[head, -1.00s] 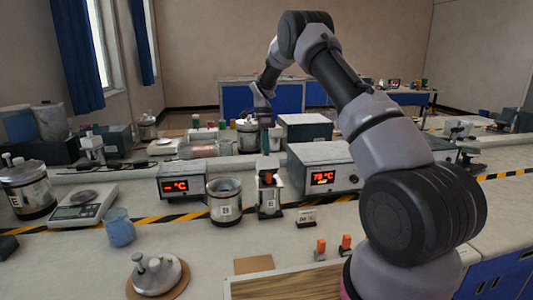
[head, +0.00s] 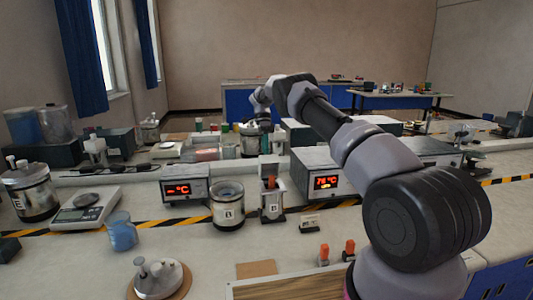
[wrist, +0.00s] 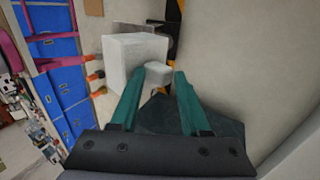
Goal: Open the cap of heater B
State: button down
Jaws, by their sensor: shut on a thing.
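A small upright grey-white unit (head: 272,205) with a label on its front and an orange part near its top stands between two display boxes. It appears to be heater B, but its label is too small to read surely. My gripper (wrist: 159,76) has teal fingers closed around a small pale block (wrist: 158,72), which looks like the cap. A white box (wrist: 135,60) stands close beside the fingertips in the wrist view.
Display boxes (head: 186,187) and (head: 322,172) flank the unit. A metal pot (head: 227,207) stands to its left. A round metal lid (head: 158,279), a blue beaker (head: 122,231), a scale (head: 86,208) and orange-topped pieces (head: 323,255) occupy the front bench.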

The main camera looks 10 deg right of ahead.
jog(key=shift+w+x, duration=0.25)
jog(key=shift+x, duration=1.05)
jog(key=c, duration=0.6)
grip_release()
jog(key=shift+a+f, duration=0.1)
jog(key=shift+f, duration=0.1)
jog(key=shift+c, duration=0.2)
notch_tip(320, 180, up, 12)
jog(key=shift+w+r, duration=0.2)
jog(key=shift+w, duration=0.25)
